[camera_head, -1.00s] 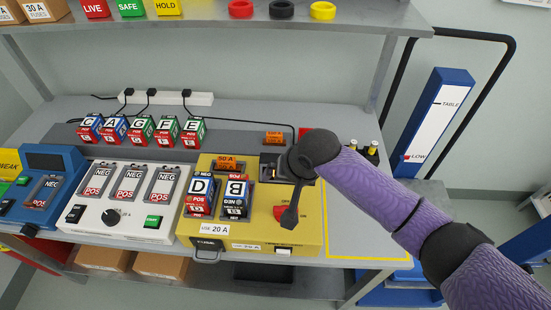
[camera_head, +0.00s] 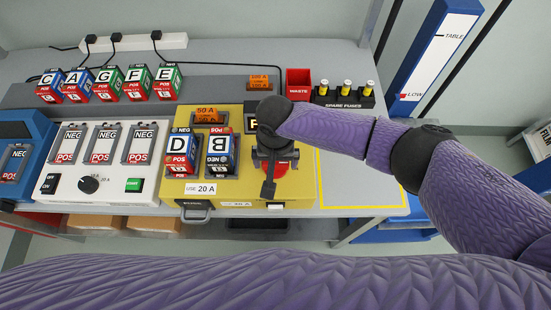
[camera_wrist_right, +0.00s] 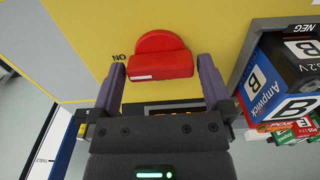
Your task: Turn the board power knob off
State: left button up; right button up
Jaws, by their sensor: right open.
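The red power knob (camera_head: 281,166) sits on the yellow board (camera_head: 300,190). In the head view my right gripper (camera_head: 268,188) hangs over it and partly hides it. In the right wrist view the knob (camera_wrist_right: 160,60) is a round red cap with a raised bar lying across the picture. A small white mark is near the bar's left end, on the side of a printed label (camera_wrist_right: 119,57) that reads as an upside-down ON. My right gripper (camera_wrist_right: 161,74) is open, with one finger at each end of the bar. I cannot tell whether they touch it. My left gripper is out of view.
Batteries D (camera_head: 180,153) and B (camera_head: 220,154) stand on the board left of the knob. A red waste bin (camera_head: 298,81) and spare fuses (camera_head: 345,95) stand behind. A white unit (camera_head: 108,185) is to the left. The taped area (camera_head: 355,180) at right is clear.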

jog(key=shift+c, duration=1)
jog(key=c, duration=0.5)
jog(key=shift+c, duration=1.3)
